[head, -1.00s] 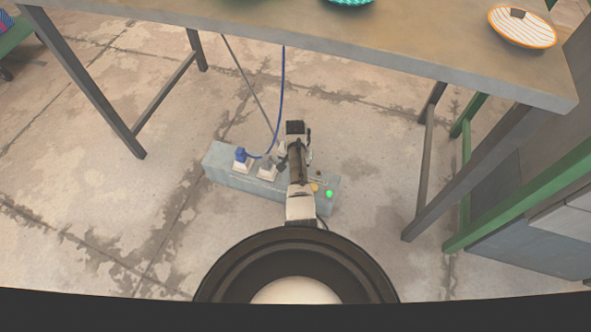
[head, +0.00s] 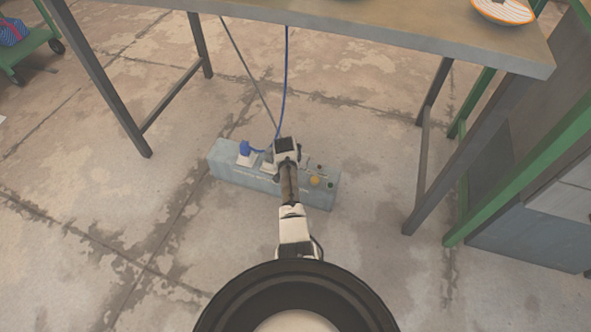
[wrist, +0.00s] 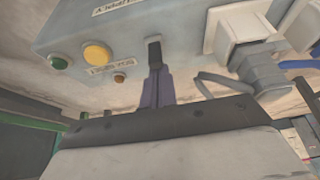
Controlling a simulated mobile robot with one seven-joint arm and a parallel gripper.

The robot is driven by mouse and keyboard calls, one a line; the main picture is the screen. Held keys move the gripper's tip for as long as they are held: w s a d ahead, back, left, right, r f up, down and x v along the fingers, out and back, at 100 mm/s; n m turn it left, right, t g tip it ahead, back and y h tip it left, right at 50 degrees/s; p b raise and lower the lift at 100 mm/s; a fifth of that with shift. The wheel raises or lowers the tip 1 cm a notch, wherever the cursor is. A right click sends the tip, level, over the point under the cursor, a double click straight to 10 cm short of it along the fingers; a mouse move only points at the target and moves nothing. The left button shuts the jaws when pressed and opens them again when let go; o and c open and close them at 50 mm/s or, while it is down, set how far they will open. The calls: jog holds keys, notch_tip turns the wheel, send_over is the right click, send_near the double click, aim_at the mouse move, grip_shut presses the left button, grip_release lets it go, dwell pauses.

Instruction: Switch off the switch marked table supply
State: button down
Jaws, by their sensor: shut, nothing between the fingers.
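A grey-blue supply box (head: 240,180) lies on the floor under the table, and it also shows in the wrist view (wrist: 180,22). Its face carries a green button or lamp (wrist: 60,62), unlit, a yellow round button (wrist: 97,53), a small brown button (wrist: 119,78) and labels too blurred to read for certain. My gripper (wrist: 155,68) is shut and empty, its dark tips at the box face between the buttons and the white sockets. The fingers cover what is under them, so I cannot make out the switch or its position. In the head view my arm hides the fingers.
A blue plug (head: 245,148) and a grey plug (wrist: 260,72) sit in white sockets on the box, with cords running up. The table (head: 400,40) overhangs behind it, its legs on both sides. A green frame and a cabinet (head: 530,225) stand at right.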

jog(key=shift+s+r, duration=0.1)
jog(key=shift+s, duration=0.1)
jog(key=shift+r+p, duration=0.75)
jog(key=shift+p, duration=0.1)
